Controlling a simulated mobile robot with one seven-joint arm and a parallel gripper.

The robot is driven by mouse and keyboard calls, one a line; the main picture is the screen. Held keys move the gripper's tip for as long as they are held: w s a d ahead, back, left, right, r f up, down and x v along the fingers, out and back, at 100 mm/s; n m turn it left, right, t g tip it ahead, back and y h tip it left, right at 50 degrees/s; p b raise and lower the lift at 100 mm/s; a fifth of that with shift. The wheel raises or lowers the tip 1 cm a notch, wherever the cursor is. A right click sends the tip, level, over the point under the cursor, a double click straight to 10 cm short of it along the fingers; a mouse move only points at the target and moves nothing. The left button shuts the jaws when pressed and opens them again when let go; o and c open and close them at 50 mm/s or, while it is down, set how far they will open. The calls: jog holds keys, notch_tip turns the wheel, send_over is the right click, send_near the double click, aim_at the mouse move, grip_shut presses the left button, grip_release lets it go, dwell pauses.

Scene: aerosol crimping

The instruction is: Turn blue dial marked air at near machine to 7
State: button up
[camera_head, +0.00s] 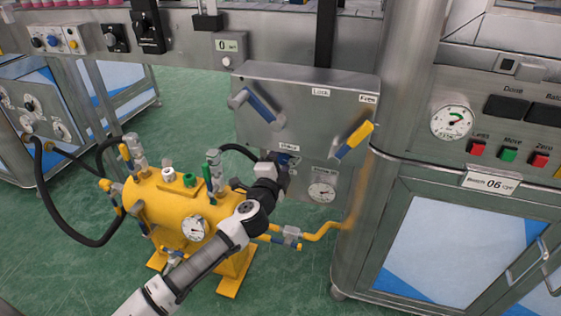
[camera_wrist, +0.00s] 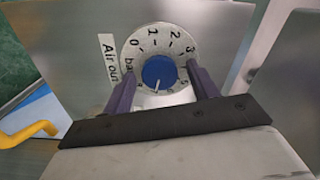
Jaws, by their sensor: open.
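The blue dial (camera_wrist: 158,72) sits at the centre of a round white scale (camera_wrist: 146,50) on a grey metal panel. The label "Air out" (camera_wrist: 109,59) is left of it. The numbers 0, 1, 2, 3 and 5 can be read, with "bar" at lower left. The dial's white pointer points down, slightly left; the number there is unclear. My gripper (camera_wrist: 165,90) is open, its two purple fingers on either side of the dial's lower part. I cannot tell whether they touch it. In the head view my gripper (camera_head: 284,163) is at the panel and hides most of the dial.
A grey box (camera_head: 300,110) with blue and yellow levers is above my gripper. A pressure gauge (camera_head: 321,192) is right of it. A yellow tank (camera_head: 165,212) with valves and pipes stands close on the left. A steel cabinet (camera_head: 455,235) is on the right.

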jog(key=v, duration=1.4)
dwell(0.4)
